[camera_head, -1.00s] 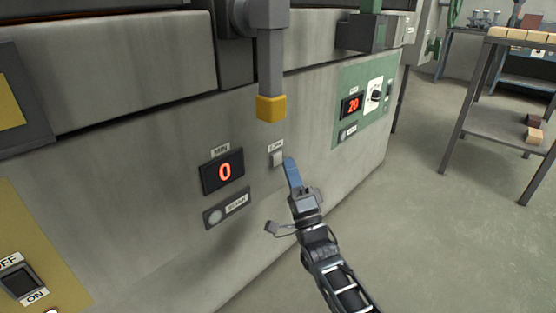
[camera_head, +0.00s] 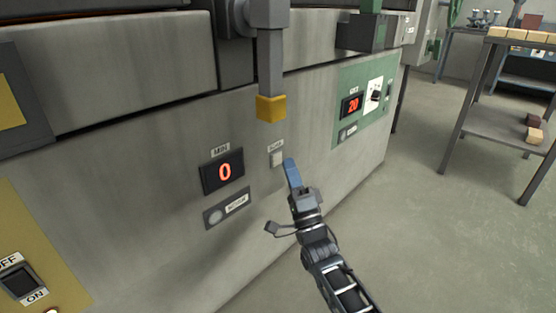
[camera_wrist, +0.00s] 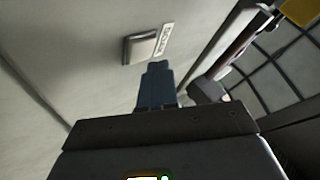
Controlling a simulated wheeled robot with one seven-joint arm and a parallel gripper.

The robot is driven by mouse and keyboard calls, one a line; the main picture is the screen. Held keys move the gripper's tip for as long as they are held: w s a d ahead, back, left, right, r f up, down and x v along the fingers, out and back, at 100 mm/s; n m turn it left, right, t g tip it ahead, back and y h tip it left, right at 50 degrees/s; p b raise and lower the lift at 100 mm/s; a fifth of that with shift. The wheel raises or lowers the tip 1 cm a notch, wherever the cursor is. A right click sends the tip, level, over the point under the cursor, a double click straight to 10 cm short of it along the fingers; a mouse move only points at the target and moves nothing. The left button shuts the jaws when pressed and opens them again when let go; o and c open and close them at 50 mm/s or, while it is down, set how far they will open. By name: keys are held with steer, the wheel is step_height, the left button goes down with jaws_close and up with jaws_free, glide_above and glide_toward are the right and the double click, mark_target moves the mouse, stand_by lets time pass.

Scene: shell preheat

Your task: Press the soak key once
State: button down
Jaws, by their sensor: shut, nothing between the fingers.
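The soak key (camera_head: 276,159) is a small pale square key on the grey machine front, under a small label, right of the MIN display (camera_head: 222,171), which reads 0. In the wrist view the key (camera_wrist: 139,48) shows as a grey block beside its label (camera_wrist: 164,39). My gripper (camera_head: 289,164) is shut and empty, with blue fingers pointing at the panel just right of the key. In the wrist view the fingertips (camera_wrist: 157,66) are just below the key. I cannot tell whether they touch it.
A yellow-tipped handle (camera_head: 270,107) hangs above the key. A round button with a label (camera_head: 226,208) is below the display. A green panel (camera_head: 348,75) with a display reading 20 is at the right. An OFF/ON switch (camera_head: 22,281) is at lower left.

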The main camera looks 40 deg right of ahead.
steer(key=shift+w+b, duration=0.35)
steer(key=shift+w, duration=0.1)
steer(key=shift+w+b, duration=0.3)
steer(key=shift+w, duration=0.1)
stand_by(0.7)
steer(key=shift+s, duration=0.15)
stand_by(0.3)
steer(key=shift+s+p, duration=0.3)
steer(key=shift+s, duration=0.4)
steer(key=s+p, duration=0.1)
steer(key=s, duration=0.4)
steer(key=shift+d+p, duration=0.1)
steer(key=shift+p, duration=0.25)
stand_by(0.6)
